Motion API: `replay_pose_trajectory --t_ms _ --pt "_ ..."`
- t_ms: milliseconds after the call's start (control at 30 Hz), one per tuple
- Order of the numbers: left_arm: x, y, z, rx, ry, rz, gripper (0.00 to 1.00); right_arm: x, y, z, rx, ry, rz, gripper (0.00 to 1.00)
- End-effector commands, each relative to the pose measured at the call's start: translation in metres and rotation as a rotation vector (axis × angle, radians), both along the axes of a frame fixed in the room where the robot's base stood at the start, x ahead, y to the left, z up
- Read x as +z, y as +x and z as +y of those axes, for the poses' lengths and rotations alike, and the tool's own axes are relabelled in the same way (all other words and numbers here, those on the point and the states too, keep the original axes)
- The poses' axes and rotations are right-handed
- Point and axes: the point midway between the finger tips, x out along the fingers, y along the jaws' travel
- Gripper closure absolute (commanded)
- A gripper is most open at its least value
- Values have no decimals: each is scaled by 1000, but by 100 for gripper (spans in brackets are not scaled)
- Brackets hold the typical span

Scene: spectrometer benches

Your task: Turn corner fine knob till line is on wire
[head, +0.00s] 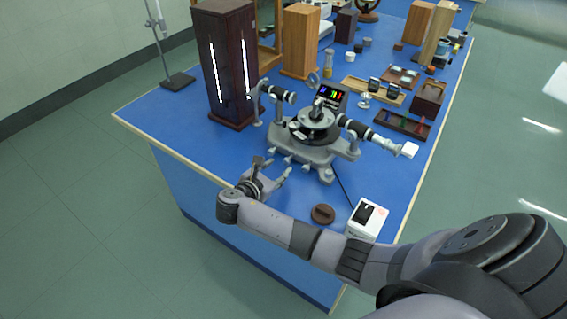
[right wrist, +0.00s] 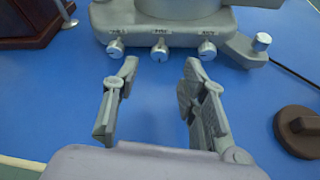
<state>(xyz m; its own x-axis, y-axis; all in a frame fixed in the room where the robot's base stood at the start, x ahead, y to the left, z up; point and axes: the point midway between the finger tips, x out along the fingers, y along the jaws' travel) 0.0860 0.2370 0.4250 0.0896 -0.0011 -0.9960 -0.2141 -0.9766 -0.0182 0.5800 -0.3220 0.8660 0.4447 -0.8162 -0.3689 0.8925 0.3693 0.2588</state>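The grey spectrometer (head: 312,145) stands on the blue bench, with a small dark display (head: 331,96) of coloured lines behind it. The line and wire are too small to tell apart. In the right wrist view, three silver knobs (right wrist: 159,51) line the base's front edge. A separate corner knob (right wrist: 262,42) sticks up on a foot at the right; it also shows in the head view (head: 327,174). My right gripper (right wrist: 161,72) is open and empty, short of the front knobs and left of the corner knob. My left gripper is out of view.
A brown round object (head: 322,214) and a white box (head: 367,217) stand at the bench's front right. A dark wooden cabinet (head: 229,65) stands left of the spectrometer. A cable runs past the corner foot. Bare blue bench lies before the base.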

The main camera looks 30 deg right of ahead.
Motion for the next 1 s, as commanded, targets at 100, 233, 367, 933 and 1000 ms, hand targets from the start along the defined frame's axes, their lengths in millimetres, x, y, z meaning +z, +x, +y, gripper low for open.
replay_pose_trajectory --t_ms 100,233,367,933,1000 --pt "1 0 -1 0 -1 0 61 -8 10 -19 -2 -3 2 61" --pt "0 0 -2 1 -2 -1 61 -15 18 -34 0 -2 2 61" --pt "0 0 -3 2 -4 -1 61 -20 23 -42 -1 0 0 61" --pt "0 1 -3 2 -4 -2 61 -21 24 -45 1 1 0 76" --pt "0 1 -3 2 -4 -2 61 -21 24 -45 0 1 0 81"
